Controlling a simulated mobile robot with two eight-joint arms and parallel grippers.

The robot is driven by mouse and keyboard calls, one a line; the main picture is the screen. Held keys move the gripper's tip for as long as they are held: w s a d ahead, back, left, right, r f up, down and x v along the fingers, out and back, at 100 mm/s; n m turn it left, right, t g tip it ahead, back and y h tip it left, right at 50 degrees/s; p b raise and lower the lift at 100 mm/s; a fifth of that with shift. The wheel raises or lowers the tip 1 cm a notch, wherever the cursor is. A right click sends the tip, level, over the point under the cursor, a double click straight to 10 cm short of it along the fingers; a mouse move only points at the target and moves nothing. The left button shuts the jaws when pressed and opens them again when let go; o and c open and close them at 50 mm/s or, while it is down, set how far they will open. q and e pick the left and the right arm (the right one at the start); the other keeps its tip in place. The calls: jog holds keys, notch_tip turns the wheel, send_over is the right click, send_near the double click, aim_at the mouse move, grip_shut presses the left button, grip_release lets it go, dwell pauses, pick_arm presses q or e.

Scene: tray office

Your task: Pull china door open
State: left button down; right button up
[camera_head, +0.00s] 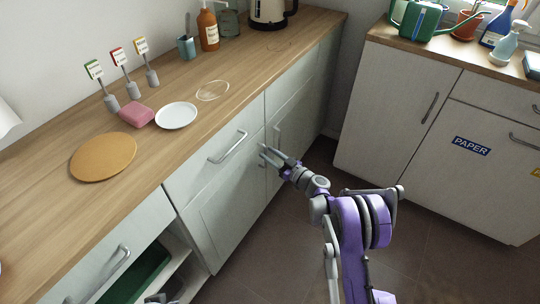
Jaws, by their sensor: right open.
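No readable label in view names the china door. A pale cabinet door (228,224) sits under a drawer in the left counter and looks shut. To its right is another shut cabinet front with a vertical handle (277,136). My right gripper (266,155) is open, with its fingertips at the top right edge of the pale door, by the seam between the two fronts. I cannot tell whether the fingers touch a handle there; the gripper covers that spot. My left gripper is not in view.
The drawer above has a bar handle (228,147). At lower left an open compartment holds a green tray (139,275). The wooden counter (225,110) carries a white plate (176,116), a pink sponge (137,115) and a round cork mat (103,157). A cabinet marked PAPER (472,146) stands right. Floor lies between.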

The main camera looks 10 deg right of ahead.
grip_shut()
dwell(1.4)
